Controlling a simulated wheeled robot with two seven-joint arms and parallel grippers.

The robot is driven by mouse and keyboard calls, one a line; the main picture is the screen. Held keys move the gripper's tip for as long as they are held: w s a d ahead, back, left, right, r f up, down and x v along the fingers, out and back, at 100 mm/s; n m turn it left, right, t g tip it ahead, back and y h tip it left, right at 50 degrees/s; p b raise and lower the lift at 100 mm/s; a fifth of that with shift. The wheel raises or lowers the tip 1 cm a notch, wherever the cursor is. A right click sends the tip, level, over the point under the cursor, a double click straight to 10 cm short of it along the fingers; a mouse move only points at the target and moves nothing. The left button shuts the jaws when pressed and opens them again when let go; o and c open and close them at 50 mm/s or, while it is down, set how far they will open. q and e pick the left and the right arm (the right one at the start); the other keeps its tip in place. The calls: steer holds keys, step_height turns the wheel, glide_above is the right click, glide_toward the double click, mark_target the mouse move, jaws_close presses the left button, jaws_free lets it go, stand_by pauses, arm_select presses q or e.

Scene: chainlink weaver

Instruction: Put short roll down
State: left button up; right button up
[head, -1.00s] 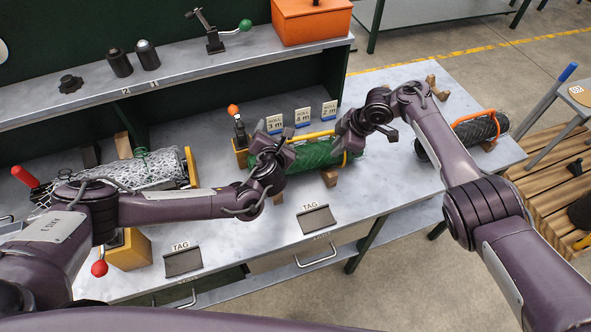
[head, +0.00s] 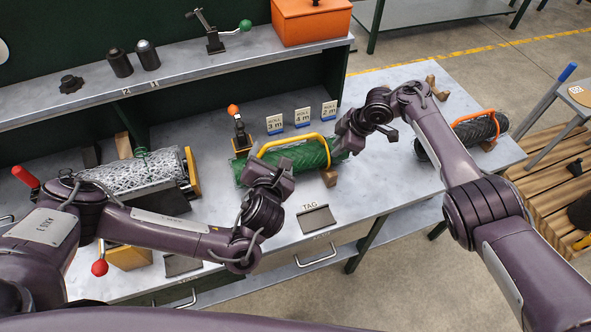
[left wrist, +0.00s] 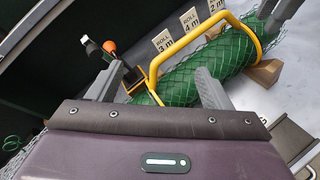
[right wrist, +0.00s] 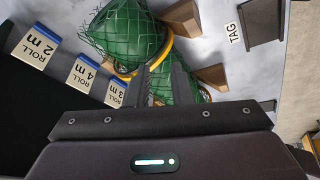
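A green mesh roll (head: 300,158) with a yellow handle (head: 293,137) lies on the bench, with a wooden block (head: 328,178) at its right end. It also shows in the left wrist view (left wrist: 190,75) and the right wrist view (right wrist: 125,35). My left gripper (head: 283,172) is open in front of the roll and clear of the handle; its fingers are spread in the left wrist view. My right gripper (head: 340,143) is at the roll's right end. In the right wrist view its fingers are close together in front of the roll, and their contact is unclear.
Cards reading 3 m (head: 275,124), 4 m (head: 303,117) and 2 m (head: 329,111) stand behind the roll. A grey mesh roll (head: 145,170) is at left, a dark roll with an orange handle (head: 475,130) at right. An orange-knobbed clamp (head: 239,135) stands near the green roll's left end.

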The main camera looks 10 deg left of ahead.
steer(key=o, duration=0.8)
